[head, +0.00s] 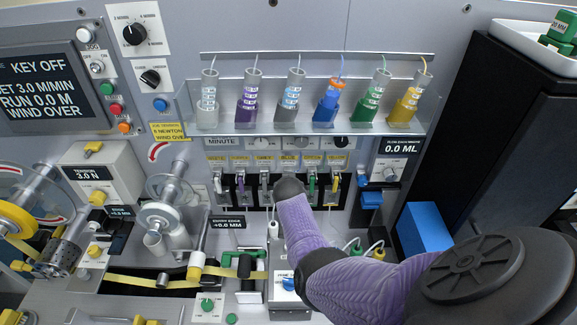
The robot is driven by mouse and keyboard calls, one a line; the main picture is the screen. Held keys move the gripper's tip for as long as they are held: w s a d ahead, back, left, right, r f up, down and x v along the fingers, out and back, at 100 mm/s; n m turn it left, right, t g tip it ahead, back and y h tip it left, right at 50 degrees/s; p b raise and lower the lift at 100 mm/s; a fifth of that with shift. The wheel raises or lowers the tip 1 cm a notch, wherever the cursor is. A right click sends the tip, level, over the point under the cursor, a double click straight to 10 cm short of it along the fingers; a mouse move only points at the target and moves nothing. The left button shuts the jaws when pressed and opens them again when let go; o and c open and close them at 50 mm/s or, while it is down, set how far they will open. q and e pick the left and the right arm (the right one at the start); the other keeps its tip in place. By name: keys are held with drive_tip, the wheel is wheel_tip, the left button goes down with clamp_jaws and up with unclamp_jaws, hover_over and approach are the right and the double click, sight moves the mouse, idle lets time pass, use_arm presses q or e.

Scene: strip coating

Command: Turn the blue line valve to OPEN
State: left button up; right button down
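A row of line valves sits under a strip of coloured labels in the middle of the head view. The blue label (288,160) is above the fourth place from the left. The blue line valve beneath it is hidden behind the dark end of my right arm (288,188), so its handle position cannot be seen. That arm reaches in from the lower right. The fingers of my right gripper are hidden by the wrist, and whether they touch the valve cannot be told. A blue bottle with an orange collar (328,105) stands on the shelf above. My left gripper is out of view.
Neighbouring valves (264,185) and (312,187) stand close on both sides of my wrist. Several ink bottles line the clear shelf (400,127) above. A blue box (425,228) and a black cabinet (480,130) stand right. Yellow strip (130,281) and rollers run at lower left.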

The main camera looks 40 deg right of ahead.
drive_tip(key=shift+r, duration=0.1)
idle(0.3)
drive_tip(key=c, duration=0.6)
unclamp_jaws()
drive_tip(key=p+v, duration=0.2)
drive_tip(key=v, duration=0.1)
drive_tip(key=shift+w+r+p, duration=0.1)
drive_tip(key=shift+r+p, duration=0.1)
drive_tip(key=shift+p, duration=0.2)
drive_tip(key=p+v, duration=0.2)
drive_tip(key=v, duration=0.4)
drive_tip(key=shift+s+a+r, duration=0.1)
drive_tip(key=shift+s+a, duration=0.1)
drive_tip(key=shift+s, duration=0.15)
